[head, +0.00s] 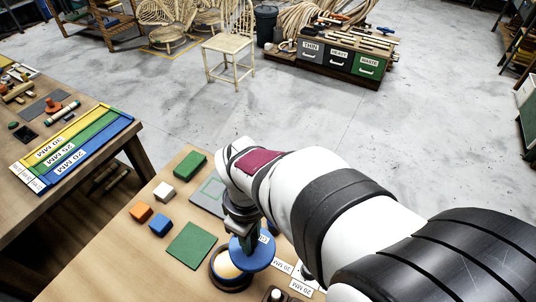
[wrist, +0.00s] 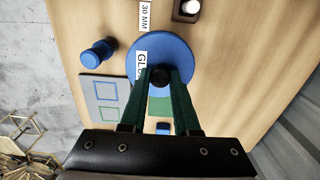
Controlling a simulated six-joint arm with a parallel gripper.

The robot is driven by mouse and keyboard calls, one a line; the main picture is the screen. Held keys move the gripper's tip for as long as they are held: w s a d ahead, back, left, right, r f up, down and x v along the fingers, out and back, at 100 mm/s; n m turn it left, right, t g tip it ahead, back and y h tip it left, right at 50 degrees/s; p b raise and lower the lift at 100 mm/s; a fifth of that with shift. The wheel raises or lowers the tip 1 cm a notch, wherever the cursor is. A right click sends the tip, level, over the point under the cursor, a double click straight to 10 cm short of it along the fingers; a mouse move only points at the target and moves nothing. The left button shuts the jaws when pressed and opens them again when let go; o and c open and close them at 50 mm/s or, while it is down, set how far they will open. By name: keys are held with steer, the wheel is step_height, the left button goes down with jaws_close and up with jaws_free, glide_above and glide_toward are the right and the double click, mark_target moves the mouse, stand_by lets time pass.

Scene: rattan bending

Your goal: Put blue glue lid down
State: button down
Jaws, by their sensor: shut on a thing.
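The blue glue lid (head: 262,257) is a round disc with a white label and a black knob, held level above the workbench. My gripper (head: 243,232) is shut on the knob. In the wrist view, the blue glue lid (wrist: 172,50) fills the middle, with the knob between the fingertips of my gripper (wrist: 160,77). The open glue pot (head: 217,275), with a dark rim and cream contents, is just below and left of the lid in the head view. The lid partly overlaps it there. The pot is hidden in the wrist view.
A green mat (head: 190,246), blue cube (head: 160,225), orange cube (head: 141,211), white cube (head: 164,191) and green block (head: 190,164) lie left of the pot. A panel with outlined squares (wrist: 104,100) and a blue cylindrical piece (wrist: 96,55) are near the lid. Size cards (head: 301,287) lie right.

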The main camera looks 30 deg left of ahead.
steer(key=w+d+r, duration=0.3)
steer(key=d, duration=0.2)
steer(key=w+a+f, duration=0.1)
steer(key=a+f, duration=0.2)
steer(key=a, duration=1)
steer(key=shift+s+a+f, duration=1.2)
steer(key=shift+a+f, duration=0.35)
steer(key=shift+f, duration=0.3)
steer(key=shift+s+a+f, duration=1.15)
steer(key=shift+a+f, duration=0.35)
steer(key=shift+f, duration=0.35)
steer(key=shift+s+a+f, duration=1.2)
steer(key=shift+a+f, duration=0.35)
steer(key=shift+f, duration=0.3)
steer(key=c, duration=0.6)
jaws_free()
steer(key=shift+f, duration=0.15)
steer(key=shift+c, duration=0.2)
